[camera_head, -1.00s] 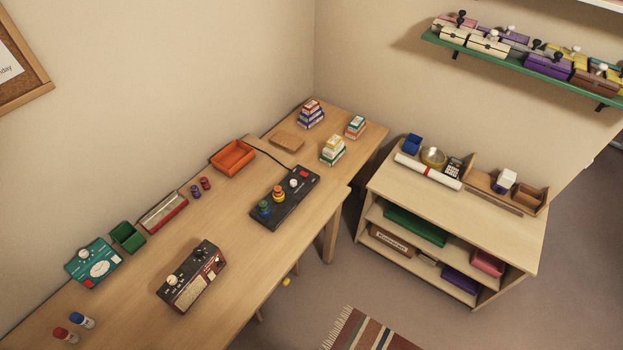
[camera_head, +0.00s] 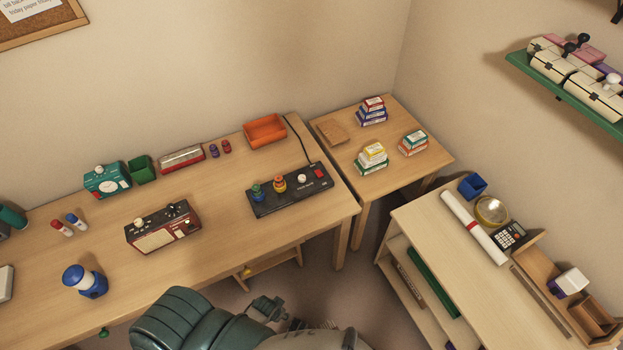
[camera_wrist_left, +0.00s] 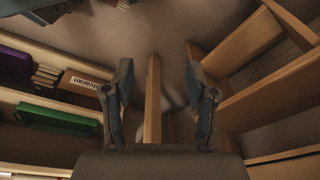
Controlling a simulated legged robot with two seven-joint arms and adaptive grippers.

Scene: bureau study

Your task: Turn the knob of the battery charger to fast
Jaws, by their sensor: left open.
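Three devices with knobs stand on the long desk in the head view, and their labels are too small to read, so I cannot tell which is the battery charger. One is a long black box (camera_head: 290,190) with a white knob, a red switch, a cord and two coloured stacked pieces on top. One is a dark red and black box (camera_head: 163,226) with a cream knob. One is a teal box (camera_head: 107,180) with a white dial and a pale knob. My left gripper (camera_wrist_left: 160,100) is open and empty in the left wrist view, away from all three. My right gripper is not in view.
An orange tray (camera_head: 265,131), a green bin (camera_head: 142,169) and a red-edged tray (camera_head: 181,158) line the desk's back. A blue-and-white jar (camera_head: 84,281) stands at the front left. A low shelf unit (camera_head: 425,228) is at the right. Desk surface between the devices is clear.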

